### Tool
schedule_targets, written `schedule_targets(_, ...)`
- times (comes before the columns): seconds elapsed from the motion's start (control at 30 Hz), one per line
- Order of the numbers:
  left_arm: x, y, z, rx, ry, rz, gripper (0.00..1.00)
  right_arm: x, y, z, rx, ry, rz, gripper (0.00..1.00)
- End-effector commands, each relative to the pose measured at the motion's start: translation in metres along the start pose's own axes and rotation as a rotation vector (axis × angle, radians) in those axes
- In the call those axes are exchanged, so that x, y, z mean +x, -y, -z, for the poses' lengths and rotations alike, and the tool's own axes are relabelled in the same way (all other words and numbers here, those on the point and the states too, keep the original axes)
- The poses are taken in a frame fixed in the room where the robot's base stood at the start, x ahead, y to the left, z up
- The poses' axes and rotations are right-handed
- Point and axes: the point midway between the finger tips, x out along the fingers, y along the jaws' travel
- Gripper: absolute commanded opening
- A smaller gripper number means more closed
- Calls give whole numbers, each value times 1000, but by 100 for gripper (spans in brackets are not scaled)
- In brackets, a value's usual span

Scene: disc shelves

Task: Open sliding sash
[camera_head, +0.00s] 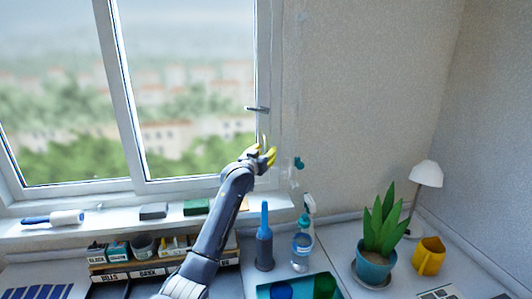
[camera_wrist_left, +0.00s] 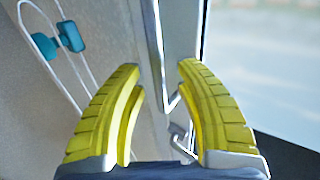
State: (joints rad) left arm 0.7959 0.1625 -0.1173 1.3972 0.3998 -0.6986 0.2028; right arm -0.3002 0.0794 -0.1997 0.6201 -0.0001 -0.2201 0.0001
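The sliding sash (camera_head: 262,60) is the right-hand pane frame of a white window. A small grey handle (camera_head: 257,109) sticks out from its right upright. My left gripper (camera_head: 266,150) has yellow fingers and is just below this handle in the head view. My right gripper is not in view.
A teal clip on a cord (camera_head: 298,163) hangs on the wall right of the window. The sill (camera_head: 110,212) holds a lint roller and small blocks.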

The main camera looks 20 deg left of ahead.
Motion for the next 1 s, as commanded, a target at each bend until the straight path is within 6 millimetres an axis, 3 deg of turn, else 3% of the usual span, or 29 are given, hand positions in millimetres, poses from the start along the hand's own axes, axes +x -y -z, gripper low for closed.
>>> schedule_targets(0.47, 4, 0, 0, 0, 1, 0, 35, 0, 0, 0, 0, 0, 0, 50)
schedule_targets(0.77, 4, 0, -1, 0, 1, 0, 0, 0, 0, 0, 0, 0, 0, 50)
schedule_targets(1.0, 4, 0, -1, 0, 1, 0, 0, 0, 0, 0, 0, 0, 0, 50)
